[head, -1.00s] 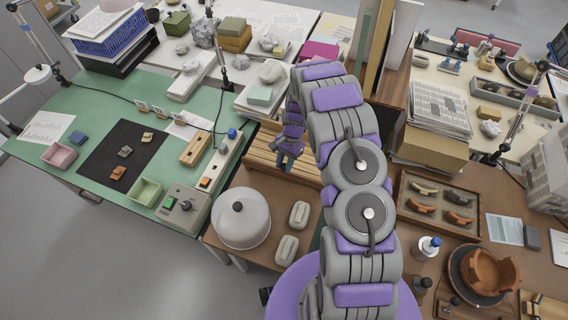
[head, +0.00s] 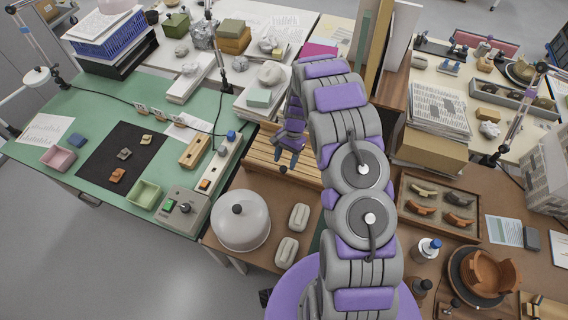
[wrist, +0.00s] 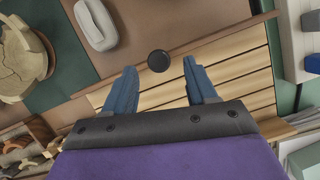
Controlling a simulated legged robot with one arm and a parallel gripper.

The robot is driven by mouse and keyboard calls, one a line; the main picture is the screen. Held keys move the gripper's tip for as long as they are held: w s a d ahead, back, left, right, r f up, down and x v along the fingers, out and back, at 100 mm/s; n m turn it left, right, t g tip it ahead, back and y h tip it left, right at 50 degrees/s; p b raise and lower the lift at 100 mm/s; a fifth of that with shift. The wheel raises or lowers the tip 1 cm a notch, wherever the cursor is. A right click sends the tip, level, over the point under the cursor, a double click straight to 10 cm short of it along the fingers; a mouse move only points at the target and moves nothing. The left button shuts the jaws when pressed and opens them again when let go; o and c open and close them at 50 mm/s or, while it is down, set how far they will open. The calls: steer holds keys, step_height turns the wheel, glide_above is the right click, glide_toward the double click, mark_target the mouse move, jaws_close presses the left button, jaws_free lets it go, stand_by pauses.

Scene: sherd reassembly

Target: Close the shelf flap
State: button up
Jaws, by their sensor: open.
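The shelf flap looks to be the slatted light-wood panel (head: 258,152) with a round dark knob (head: 283,169), at the middle of the head view. In the wrist view the slatted panel (wrist: 235,75) runs across the middle, and the knob (wrist: 158,61) stands at its edge. My gripper (head: 286,160) is over the panel, close to the knob. In the wrist view my gripper (wrist: 158,72) is open and empty, its blue fingers on either side of the knob's line. Whether the fingers touch the panel cannot be told. My arm hides the panel's right end in the head view.
A grey dome with a black knob (head: 240,222) and two pale blocks (head: 299,216) (head: 287,250) stand on the brown table in front of the panel. A control box (head: 182,212) is to the left. A sherd tray (head: 440,207) and bottle (head: 428,248) are to the right.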

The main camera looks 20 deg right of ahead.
steer(key=v, duration=1.4)
steer(key=shift+r, duration=0.25)
steer(key=shift+w, duration=0.1)
steer(key=s+a+r+n+h+b, duration=0.1)
steer(key=s+a+r+n+b, duration=0.15)
steer(key=s+r, duration=0.6)
steer(key=s+a+r+n+h+b, duration=0.1)
steer(key=s+a+r+n+b, duration=0.3)
steer(key=s, duration=0.7)
steer(key=s+n+t+h, duration=0.1)
steer(key=s+n, duration=0.2)
steer(key=s, duration=1.8)
steer(key=shift+s+b, duration=0.2)
steer(key=shift+b, duration=0.15)
steer(key=shift+a, duration=0.1)
